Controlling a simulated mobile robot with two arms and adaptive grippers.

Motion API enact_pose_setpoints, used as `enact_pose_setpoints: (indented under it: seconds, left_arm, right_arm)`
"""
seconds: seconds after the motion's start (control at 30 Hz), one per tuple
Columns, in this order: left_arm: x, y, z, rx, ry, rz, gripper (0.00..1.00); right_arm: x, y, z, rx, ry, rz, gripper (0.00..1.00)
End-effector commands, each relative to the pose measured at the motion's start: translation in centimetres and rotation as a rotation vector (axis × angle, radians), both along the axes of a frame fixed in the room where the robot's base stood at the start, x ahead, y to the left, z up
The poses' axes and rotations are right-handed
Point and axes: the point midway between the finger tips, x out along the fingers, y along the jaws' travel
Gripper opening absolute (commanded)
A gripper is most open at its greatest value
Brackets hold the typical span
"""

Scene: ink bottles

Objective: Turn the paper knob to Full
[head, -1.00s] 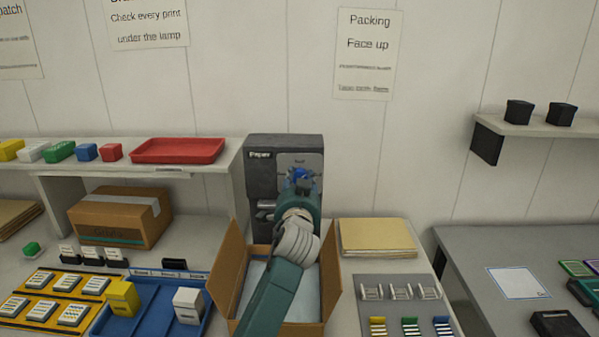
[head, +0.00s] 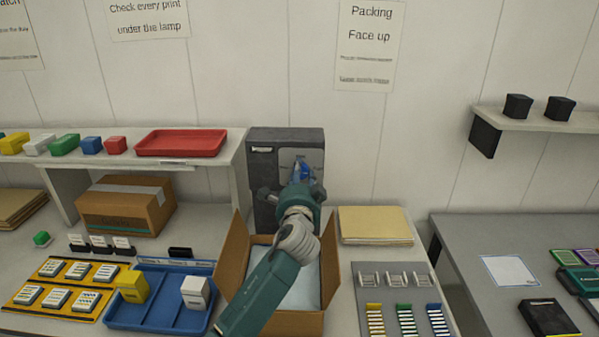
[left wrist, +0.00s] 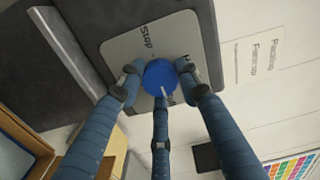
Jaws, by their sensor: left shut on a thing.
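The paper knob is a round blue knob (head: 304,169) on the grey front plate of a dark machine labelled "Paper" (head: 262,149). In the left wrist view the knob (left wrist: 159,75) sits between my fingers, with a white pointer mark at its lower edge in that picture. The plate (left wrist: 150,45) reads "Stop"; another label beside the right finger is mostly hidden, and I cannot read "Full". My left gripper (head: 300,184) is shut on the knob, its three blue fingers (left wrist: 160,85) around it. My right gripper is not in view.
An open cardboard box (head: 235,262) stands below the machine, under my left arm. A stack of tan paper (head: 375,224) lies to its right. A red tray (head: 181,143) is on the shelf at left, and a blue tray (head: 150,318) stands at front left.

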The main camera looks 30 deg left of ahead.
Motion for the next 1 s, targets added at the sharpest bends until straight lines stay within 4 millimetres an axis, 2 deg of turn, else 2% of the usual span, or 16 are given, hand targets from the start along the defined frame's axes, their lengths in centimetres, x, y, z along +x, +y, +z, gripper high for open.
enact_pose_setpoints:
  seconds: [0.03,0.47,0.5,0.6,0.87,1.0]
  left_arm:
    - [0.15,-0.25,0.77,0.015,-0.009,-0.008,0.08]
    - [0.16,-0.31,0.64,0.022,-0.003,-0.008,0.07]
    - [0.16,-0.31,0.63,0.022,-0.003,-0.009,0.35]
    - [0.14,-0.30,0.58,0.021,-0.002,-0.009,0.53]
    - [0.05,-0.17,0.21,0.017,0.005,-0.005,0.53]
    - [-0.70,-0.66,0.07,0.017,0.006,-0.004,0.53]
  right_arm:
    - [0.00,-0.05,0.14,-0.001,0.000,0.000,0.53]
    - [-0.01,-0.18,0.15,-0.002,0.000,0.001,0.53]
    - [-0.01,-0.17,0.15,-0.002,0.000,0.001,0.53]
    - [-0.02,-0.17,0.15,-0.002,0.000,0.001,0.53]
    - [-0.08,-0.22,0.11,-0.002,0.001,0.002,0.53]
    - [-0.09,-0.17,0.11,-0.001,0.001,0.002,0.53]
